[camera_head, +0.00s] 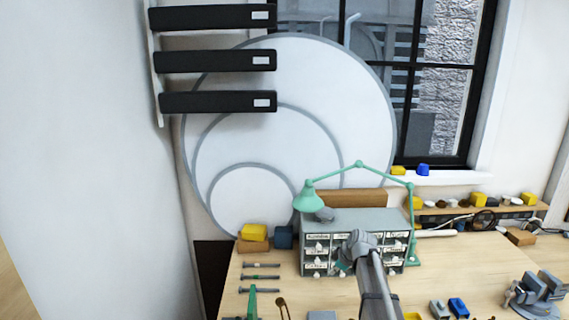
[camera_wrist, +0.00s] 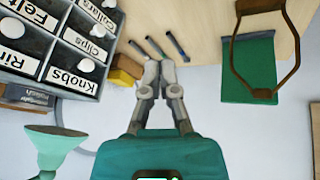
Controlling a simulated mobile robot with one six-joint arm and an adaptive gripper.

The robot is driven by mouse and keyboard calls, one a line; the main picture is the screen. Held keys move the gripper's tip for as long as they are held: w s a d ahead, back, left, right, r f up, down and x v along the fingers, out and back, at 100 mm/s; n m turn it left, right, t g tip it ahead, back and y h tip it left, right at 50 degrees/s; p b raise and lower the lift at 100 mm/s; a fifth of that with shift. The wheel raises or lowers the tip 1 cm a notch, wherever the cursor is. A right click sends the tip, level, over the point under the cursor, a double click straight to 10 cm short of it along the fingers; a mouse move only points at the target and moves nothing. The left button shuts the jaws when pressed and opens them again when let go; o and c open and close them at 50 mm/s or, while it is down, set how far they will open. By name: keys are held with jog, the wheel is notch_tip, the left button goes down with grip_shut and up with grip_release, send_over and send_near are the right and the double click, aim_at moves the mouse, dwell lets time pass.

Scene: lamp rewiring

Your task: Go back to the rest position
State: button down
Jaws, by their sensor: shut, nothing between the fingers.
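My gripper (camera_wrist: 158,72) shows in the wrist view with its two grey fingers together and nothing between them. In the head view my arm (camera_head: 374,285) reaches over the workbench in front of the grey drawer cabinet. The gripper itself is mostly hidden behind the arm there. The cabinet (camera_head: 355,222) also shows at the upper left of the wrist view, with labelled drawers (camera_wrist: 62,52). A green lamp (camera_head: 308,200) leans over the cabinet, and its shade also shows at the lower left of the wrist view (camera_wrist: 52,145).
Yellow and blue blocks (camera_head: 254,232) and several small tools (camera_head: 262,277) lie left of the cabinet. A grey vise (camera_head: 535,290) stands at the right. A green mat (camera_wrist: 248,68) shows in the wrist view. The bench (camera_head: 465,260) has bare room right of the cabinet.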

jog(key=s+f+m+g+h+b, duration=0.2)
jog(key=s+f+m+b, duration=0.3)
jog(key=s, duration=0.7)
jog(key=s+f+m+g+h+b, duration=0.1)
jog(key=s+f+m+b, duration=0.3)
jog(key=s, duration=0.9)
notch_tip(320, 180, down, 4)
jog(key=m+g, duration=0.1)
jog(key=m, duration=0.3)
jog(key=shift+a+h+b, duration=0.35)
jog(key=shift+h, duration=0.05)
jog(key=shift+r, duration=0.1)
